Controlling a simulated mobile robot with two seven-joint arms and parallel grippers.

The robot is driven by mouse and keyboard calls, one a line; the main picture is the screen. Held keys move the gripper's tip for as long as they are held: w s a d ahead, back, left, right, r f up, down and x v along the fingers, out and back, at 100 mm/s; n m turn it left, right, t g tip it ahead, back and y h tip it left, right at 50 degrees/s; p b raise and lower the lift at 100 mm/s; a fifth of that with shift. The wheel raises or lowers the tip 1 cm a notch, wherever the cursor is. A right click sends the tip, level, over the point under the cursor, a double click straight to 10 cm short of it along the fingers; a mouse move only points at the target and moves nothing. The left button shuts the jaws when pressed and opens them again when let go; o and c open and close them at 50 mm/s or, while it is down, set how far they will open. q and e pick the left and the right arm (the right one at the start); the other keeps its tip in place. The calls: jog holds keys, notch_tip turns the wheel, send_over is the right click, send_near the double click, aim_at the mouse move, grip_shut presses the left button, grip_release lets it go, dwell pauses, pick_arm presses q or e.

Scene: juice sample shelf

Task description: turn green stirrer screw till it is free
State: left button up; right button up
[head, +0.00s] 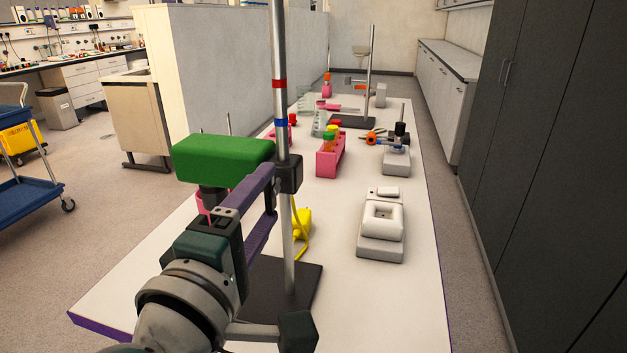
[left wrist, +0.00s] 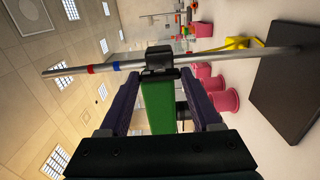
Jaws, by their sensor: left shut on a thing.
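The green stirrer (head: 222,158) is a green block held on an upright metal rod (head: 280,70) by a dark clamp (head: 289,174). The green body also shows between my fingers in the left wrist view (left wrist: 158,105). My left gripper (head: 268,185) has its purple fingers at the clamp, beside the rod. Its fingertips (left wrist: 160,76) are shut on the stirrer screw, a small dark part at the clamp (left wrist: 160,56). The fingers mostly hide the screw, so its thread and turn cannot be seen. My right gripper is not in view.
The rod stands on a black base plate (head: 300,282). A yellow item (head: 303,222) lies behind the rod. A white device (head: 381,228), a pink rack (head: 327,160) and a second stand (head: 371,70) are further back. The table's front right is clear.

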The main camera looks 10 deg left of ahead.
pick_arm(q)
jog(key=shift+r, duration=0.15)
dwell(0.4)
jog(key=o, duration=1.4)
jog(key=s+b, duration=0.1)
jog(key=s, duration=0.9)
jog(key=shift+a, duration=0.15)
